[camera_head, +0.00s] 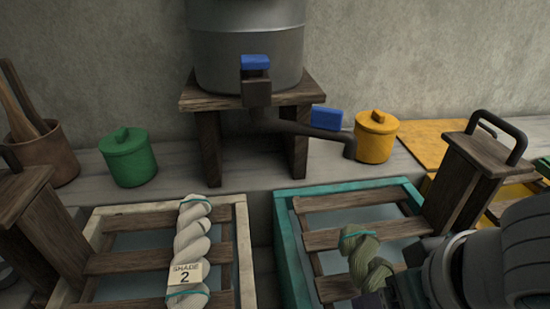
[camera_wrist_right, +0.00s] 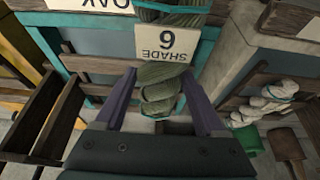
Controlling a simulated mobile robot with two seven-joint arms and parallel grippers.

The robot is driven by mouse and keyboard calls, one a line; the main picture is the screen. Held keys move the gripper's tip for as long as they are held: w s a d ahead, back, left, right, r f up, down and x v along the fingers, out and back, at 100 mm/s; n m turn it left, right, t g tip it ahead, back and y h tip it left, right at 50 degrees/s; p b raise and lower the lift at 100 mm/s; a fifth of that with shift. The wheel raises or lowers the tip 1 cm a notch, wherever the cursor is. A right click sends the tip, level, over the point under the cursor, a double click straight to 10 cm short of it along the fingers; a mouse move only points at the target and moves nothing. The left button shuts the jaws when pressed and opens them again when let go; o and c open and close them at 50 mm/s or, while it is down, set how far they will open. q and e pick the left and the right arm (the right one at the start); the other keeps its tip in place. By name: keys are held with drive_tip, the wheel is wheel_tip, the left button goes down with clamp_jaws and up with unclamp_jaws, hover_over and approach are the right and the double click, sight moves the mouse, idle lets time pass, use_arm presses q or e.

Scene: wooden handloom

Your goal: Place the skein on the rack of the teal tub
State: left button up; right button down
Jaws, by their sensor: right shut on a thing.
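The green skein (camera_head: 368,262), twisted and tied with a teal band, is above the slatted wooden rack (camera_head: 362,229) of the teal tub (camera_head: 289,245), near its right part. My right gripper (camera_wrist_right: 163,100) is shut on the skein, which also shows between its fingers in the right wrist view (camera_wrist_right: 160,78) with a "SHADE 6" tag. In the head view the right arm hides the skein's lower end. I cannot tell whether the skein touches the slats. My left gripper is out of view.
A pale tub (camera_head: 243,240) on the left holds a white skein (camera_head: 192,245) tagged "SHADE 2". A wooden post with a dark handle (camera_head: 470,175) stands at the teal tub's right edge. A metal vat (camera_head: 245,40), green pot (camera_head: 128,157) and yellow pot (camera_head: 375,137) are behind.

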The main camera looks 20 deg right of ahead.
drive_tip(key=w+d+b, duration=0.1)
drive_tip(key=w, duration=0.3)
drive_tip(key=w+d, duration=0.1)
drive_tip(key=w, duration=0.4)
drive_tip(key=w+d+b, duration=0.1)
drive_tip(key=w, duration=0.4)
drive_tip(key=shift+d+b, duration=0.1)
drive_tip(key=shift+b, duration=0.2)
wheel_tip(320, 180, down, 3)
drive_tip(key=shift+r+b, duration=0.1)
drive_tip(key=shift+b, duration=0.45)
drive_tip(key=shift+f, duration=0.3)
drive_tip(key=shift+f, duration=0.1)
